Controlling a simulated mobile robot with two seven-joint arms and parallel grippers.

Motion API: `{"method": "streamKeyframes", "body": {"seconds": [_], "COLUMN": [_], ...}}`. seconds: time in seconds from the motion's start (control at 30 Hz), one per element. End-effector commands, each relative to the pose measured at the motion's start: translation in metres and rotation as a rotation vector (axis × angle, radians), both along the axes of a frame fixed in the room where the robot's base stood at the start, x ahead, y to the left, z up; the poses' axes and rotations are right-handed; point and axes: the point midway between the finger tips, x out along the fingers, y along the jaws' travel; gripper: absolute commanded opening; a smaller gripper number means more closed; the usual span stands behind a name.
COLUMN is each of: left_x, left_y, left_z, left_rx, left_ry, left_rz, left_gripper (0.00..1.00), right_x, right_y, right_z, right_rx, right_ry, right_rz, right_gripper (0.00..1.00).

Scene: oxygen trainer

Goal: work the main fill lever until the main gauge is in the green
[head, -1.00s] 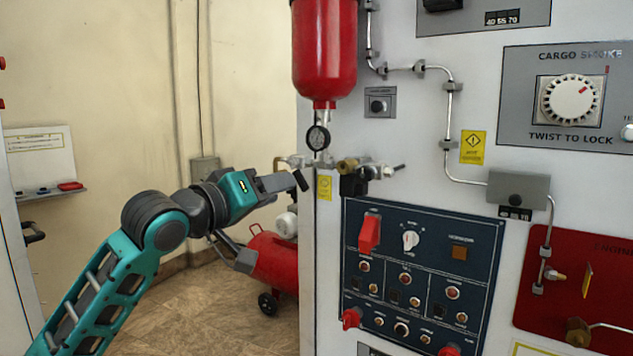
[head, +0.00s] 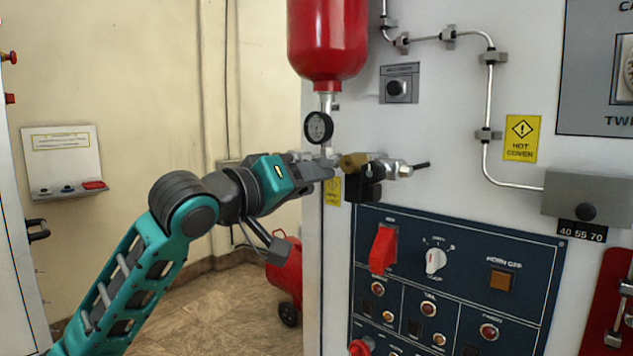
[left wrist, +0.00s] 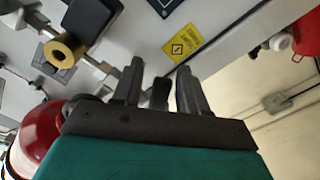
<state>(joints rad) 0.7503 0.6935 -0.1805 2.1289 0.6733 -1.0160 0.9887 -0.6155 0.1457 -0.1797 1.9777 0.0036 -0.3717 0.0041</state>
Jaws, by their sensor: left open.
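The round black gauge (head: 318,127) hangs under the red cylinder (head: 328,45) in the head view; its reading is too small to tell. My left gripper (head: 326,168) is just below the gauge, at the left end of the valve fittings. In the left wrist view its fingers (left wrist: 160,88) are apart, with a dark grip-like piece (left wrist: 159,93) between them, likely the fill lever's handle; contact cannot be told. The head view hides that piece behind the gripper. A brass valve body (head: 354,161) sits to the right. My right gripper is not in view.
A blue switch panel (head: 460,250) with a red switch cover (head: 383,248) lies below the fittings. A thin black rod (head: 421,165) sticks out to the right. A red tank (head: 284,268) stands on the floor at left. Open floor lies left of the cabinet.

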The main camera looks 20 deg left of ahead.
Motion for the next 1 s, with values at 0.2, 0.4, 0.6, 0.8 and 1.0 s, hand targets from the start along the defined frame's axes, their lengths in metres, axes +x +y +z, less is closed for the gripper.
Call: {"method": "streamKeyframes", "body": {"seconds": [0.2, 0.4, 0.6, 0.8, 1.0], "left_x": [-0.0004, -0.0002, -0.0001, -0.0001, 0.0001], "left_y": [0.0001, 0.0001, 0.0001, 0.0001, 0.0007], "left_z": [0.0004, 0.0002, 0.0002, 0.0001, 0.0001], "left_rx": [0.0, 0.0, 0.0, 0.0, 0.015], "left_ry": [-0.001, 0.0, 0.0, 0.0, -0.005], "left_rz": [0.001, 0.0, 0.0, 0.0, 0.001], "left_gripper": [0.43, 0.29, 0.1, 0.0, 0.0], "right_x": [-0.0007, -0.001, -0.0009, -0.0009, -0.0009], "right_y": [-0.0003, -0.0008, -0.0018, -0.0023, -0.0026], "right_z": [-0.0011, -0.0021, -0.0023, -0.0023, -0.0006], "right_rx": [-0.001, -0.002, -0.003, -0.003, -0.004], "right_ry": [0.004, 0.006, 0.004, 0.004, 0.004], "right_rz": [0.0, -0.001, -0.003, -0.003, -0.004], "right_gripper": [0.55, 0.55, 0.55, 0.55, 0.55]}}
